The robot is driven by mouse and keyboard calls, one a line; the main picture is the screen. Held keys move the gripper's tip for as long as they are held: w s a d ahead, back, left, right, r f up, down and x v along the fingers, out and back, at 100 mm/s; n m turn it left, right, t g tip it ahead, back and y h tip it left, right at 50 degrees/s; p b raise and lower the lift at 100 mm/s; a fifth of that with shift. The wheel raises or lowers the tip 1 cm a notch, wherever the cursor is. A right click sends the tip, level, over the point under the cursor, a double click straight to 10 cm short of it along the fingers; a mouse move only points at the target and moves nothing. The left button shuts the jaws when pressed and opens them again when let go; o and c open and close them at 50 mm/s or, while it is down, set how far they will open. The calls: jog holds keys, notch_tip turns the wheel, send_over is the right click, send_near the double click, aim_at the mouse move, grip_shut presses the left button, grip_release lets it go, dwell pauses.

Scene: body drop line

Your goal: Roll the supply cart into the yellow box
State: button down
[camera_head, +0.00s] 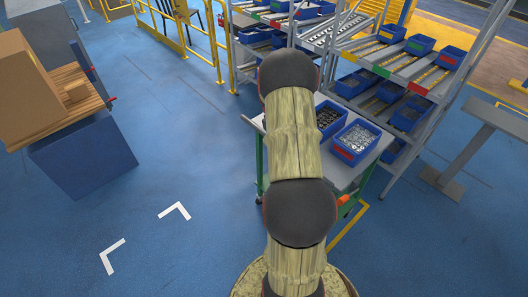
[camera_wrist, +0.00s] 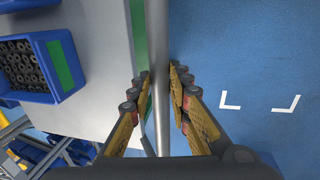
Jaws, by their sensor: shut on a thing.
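The supply cart (camera_head: 338,176) has a grey top and green legs, and stands right of centre in the head view, partly hidden behind my arm. Blue bins of small metal parts (camera_head: 357,140) sit on it. In the wrist view the cart's grey top (camera_wrist: 98,90) fills the left, with one blue bin on it. My gripper (camera_wrist: 156,92) is shut on the cart's handle bar (camera_wrist: 158,45), one finger on each side; the head view hides the gripper. A yellow floor line (camera_head: 347,234) shows beside the cart's near right side; the rest of the outline is hidden.
A flow rack (camera_head: 400,70) with blue bins stands just behind and right of the cart. A grey stand (camera_head: 468,150) is farther right. A blue-based bench with cardboard (camera_head: 85,155) is at left. White corner marks (camera_head: 175,210) lie on open blue floor.

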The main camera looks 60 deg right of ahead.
jog(key=s+d, duration=0.3)
jog(key=d, duration=1)
jog(key=c, duration=1.7)
grip_release()
jog(key=shift+o, duration=0.2)
jog(key=shift+r, duration=0.1)
notch_tip(320, 180, up, 12)
jog(key=a, duration=0.2)
jog(key=shift+w+a+f, duration=0.2)
jog(key=shift+w+f, duration=0.05)
